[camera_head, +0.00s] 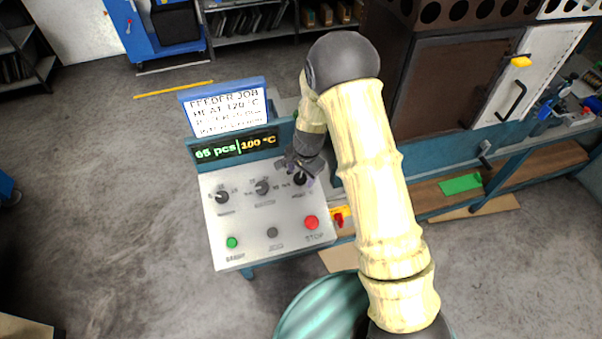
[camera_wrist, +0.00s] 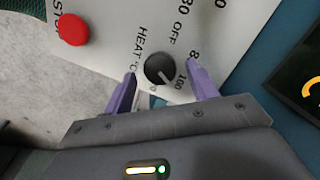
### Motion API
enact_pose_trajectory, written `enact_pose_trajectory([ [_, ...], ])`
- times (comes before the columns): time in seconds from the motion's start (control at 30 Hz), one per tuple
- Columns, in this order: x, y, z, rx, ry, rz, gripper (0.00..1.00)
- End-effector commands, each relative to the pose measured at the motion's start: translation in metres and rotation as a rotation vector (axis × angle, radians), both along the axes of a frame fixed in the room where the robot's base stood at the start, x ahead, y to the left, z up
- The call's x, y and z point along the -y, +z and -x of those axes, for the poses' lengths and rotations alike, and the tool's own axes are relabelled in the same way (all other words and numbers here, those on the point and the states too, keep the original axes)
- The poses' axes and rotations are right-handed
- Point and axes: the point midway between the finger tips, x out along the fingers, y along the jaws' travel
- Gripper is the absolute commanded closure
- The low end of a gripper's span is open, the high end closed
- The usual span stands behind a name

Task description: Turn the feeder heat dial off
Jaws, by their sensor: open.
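The heat dial (camera_wrist: 160,69) is a round black knob with a light pointer line on the pale control panel (camera_head: 290,226). In the wrist view it has the label HEAT °C beside it and marks such as OFF, 80 and 100 around it. Its pointer points toward the 100 mark. In the head view the dial (camera_head: 300,179) is the rightmost of three knobs, partly covered by my gripper (camera_head: 297,172). In the wrist view my gripper (camera_wrist: 160,86) is open, with one purple finger on each side of the dial. I cannot tell whether the fingers touch it.
A red STOP button (camera_head: 311,223), a grey button (camera_head: 272,232) and a green button (camera_head: 232,242) line the panel's front. Two other knobs (camera_head: 222,197) (camera_head: 262,187) are left of the dial. The display (camera_head: 236,147) reads 65 pcs and 100 °C. A dark cabinet (camera_head: 448,85) stands right.

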Motion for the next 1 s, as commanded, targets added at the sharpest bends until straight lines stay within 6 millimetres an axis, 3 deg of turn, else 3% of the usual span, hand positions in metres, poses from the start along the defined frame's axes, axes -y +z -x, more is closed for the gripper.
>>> enact_pose_trajectory([
  [0.13, -0.0012, -0.0103, -0.0009, 0.000, -0.001, 0.000, 0.42],
  [0.43, -0.0007, -0.0123, -0.0014, 0.000, -0.003, -0.001, 0.42],
  [0.67, -0.0008, -0.0122, -0.0012, 0.000, -0.002, -0.001, 0.85],
  [1.0, -0.0014, -0.0124, -0.0006, 0.002, 0.024, 0.008, 0.85],
])
